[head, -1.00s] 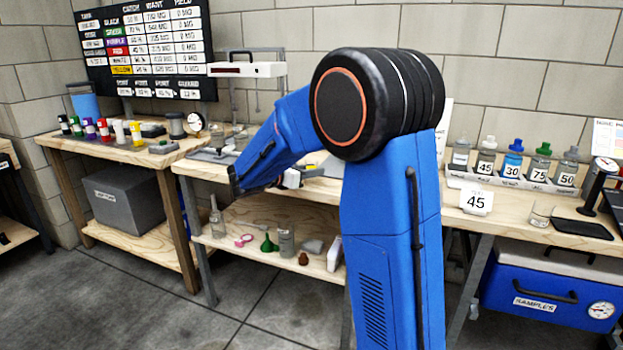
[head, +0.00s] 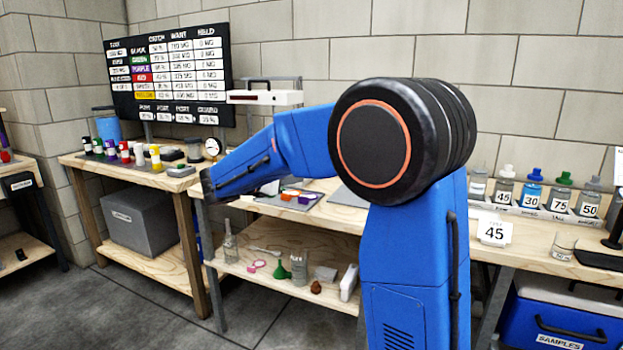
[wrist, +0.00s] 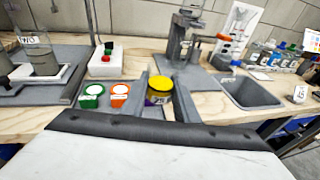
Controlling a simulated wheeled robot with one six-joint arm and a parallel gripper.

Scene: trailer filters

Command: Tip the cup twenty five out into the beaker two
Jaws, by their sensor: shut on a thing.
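My gripper (wrist: 163,93) shows in the wrist view with its dark fingers around a small cup-like thing with a round yellow top (wrist: 160,83). Its label is not readable, and some purple shows at its lower left. A clear glass beaker (wrist: 38,52) stands upright on a pale plate at the left of the wrist view, well apart from the gripper. Its marking is too blurred to read. Another small clear glass (head: 562,246) stands on the right bench in the head view. In the head view my fingers cannot be made out.
Green (wrist: 92,92) and orange (wrist: 120,90) pieces lie left of the gripper. A white box with a red button (wrist: 105,60) stands behind them. A grey stand (wrist: 186,40) and a grey basin (wrist: 248,92) are to the right. Labelled bottles (head: 530,195) line the right bench.

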